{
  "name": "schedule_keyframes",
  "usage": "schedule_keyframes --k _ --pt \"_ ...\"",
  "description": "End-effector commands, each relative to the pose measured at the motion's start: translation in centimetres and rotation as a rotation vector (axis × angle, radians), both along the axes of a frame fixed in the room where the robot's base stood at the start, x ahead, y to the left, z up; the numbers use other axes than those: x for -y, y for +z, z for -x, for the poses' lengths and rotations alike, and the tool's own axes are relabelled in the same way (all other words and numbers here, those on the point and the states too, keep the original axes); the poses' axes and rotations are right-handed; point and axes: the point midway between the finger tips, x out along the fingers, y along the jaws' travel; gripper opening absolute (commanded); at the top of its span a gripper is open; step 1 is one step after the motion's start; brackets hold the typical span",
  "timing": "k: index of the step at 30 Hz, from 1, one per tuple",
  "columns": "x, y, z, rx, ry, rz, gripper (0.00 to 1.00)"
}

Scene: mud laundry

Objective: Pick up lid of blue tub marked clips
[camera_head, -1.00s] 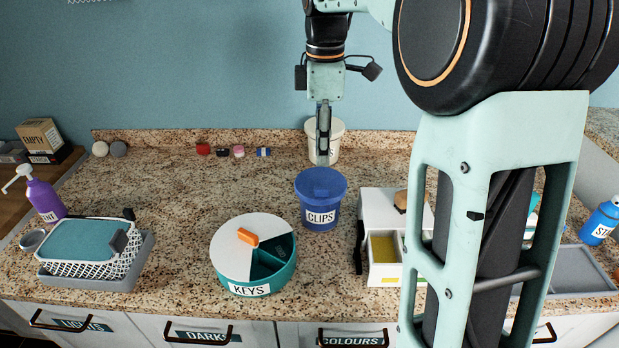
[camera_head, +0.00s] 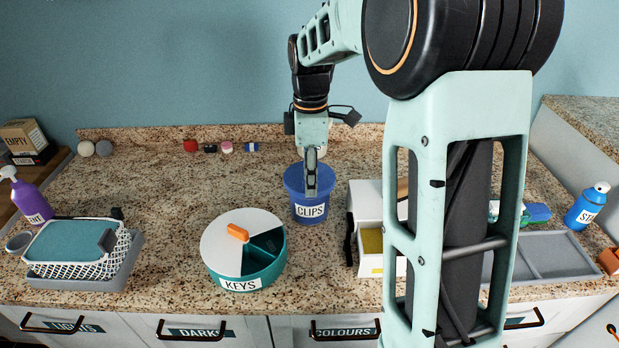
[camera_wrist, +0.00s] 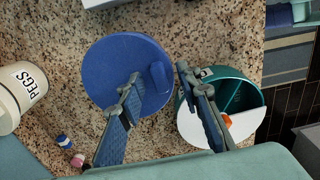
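The blue tub marked CLIPS (camera_head: 299,214) stands upright on the counter, with its round blue lid (camera_head: 293,181) on top. In the wrist view the lid (camera_wrist: 112,62) is a blue disc with a raised handle (camera_wrist: 160,77). My gripper (camera_head: 311,193) points down over the tub and hides part of the lid. In the wrist view my gripper (camera_wrist: 158,73) has its two fingers apart, one on each side of the handle. I cannot tell whether either finger touches it. Nothing is held.
A round teal KEYS box (camera_head: 230,270) with an orange knob stands front left of the tub. A white drawer unit (camera_head: 367,205) is close on the right. The PEGS tub (camera_wrist: 8,103) shows in the wrist view. A white basket (camera_head: 75,268) is far left.

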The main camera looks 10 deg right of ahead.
Motion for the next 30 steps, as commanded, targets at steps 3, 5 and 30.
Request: schedule_keyframes --k 3,5,30 --pt "0.0 0.0 0.0 0.000 0.000 0.000 0.29" --pt "0.0 0.0 0.0 0.000 0.000 0.000 0.22" --pt "-0.7 2.3 0.0 0.002 -0.001 0.000 0.00"
